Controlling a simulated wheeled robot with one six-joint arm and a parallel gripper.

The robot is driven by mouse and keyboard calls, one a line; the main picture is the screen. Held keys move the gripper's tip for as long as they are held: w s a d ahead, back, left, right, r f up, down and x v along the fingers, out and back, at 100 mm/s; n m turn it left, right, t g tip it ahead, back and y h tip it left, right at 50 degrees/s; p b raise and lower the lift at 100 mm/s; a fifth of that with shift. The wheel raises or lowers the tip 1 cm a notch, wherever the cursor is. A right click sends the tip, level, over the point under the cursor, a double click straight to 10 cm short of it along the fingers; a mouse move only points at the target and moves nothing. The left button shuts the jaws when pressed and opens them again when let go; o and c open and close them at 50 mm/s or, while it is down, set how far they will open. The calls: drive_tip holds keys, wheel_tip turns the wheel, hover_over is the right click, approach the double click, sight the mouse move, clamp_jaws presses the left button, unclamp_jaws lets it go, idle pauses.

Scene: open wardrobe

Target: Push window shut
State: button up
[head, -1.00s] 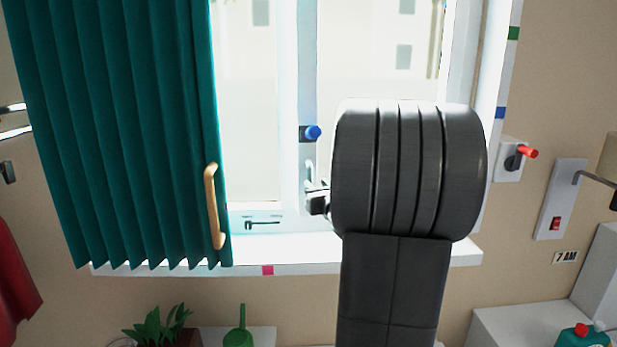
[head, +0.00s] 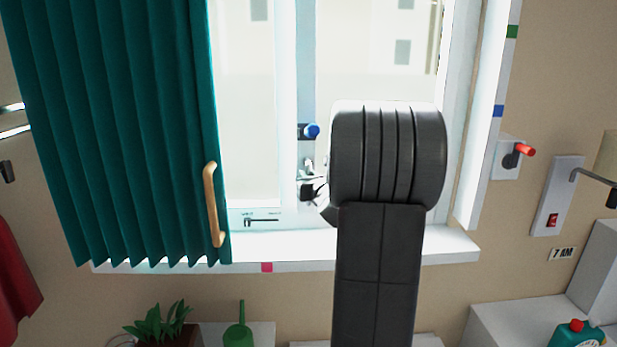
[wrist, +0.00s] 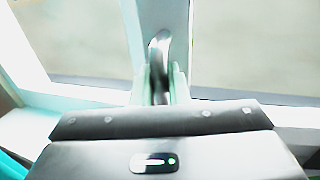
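The window (head: 306,60) has a pale frame and bright panes. Its metal handle (wrist: 161,45) stands upright on the middle post in the wrist view, and its top shows in the head view (head: 308,166). My gripper (wrist: 160,85) is at the handle, with one pale finger on each side of its lower part. I cannot tell whether the fingers press on it. In the head view my dark arm covers much of the right pane and most of the gripper. A blue knob (head: 311,130) sits on the post above the handle. How far the window stands open is unclear.
A teal curtain (head: 120,130) with a wooden handle (head: 212,205) hangs at left. The white sill (head: 180,268) runs below. A red lever (head: 525,150) and a switch plate (head: 555,205) are on the right wall. A plant (head: 165,325) stands below the sill.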

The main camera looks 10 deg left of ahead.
drive_tip(key=shift+x, duration=1.85)
drive_tip(key=shift+w+d, duration=0.1)
drive_tip(key=shift+d, duration=0.1)
drive_tip(key=o, duration=0.6)
drive_tip(key=shift+d, duration=0.1)
drive_tip(key=b+v, duration=0.2)
drive_tip(key=v, duration=1.1)
drive_tip(key=shift+s+b, duration=0.35)
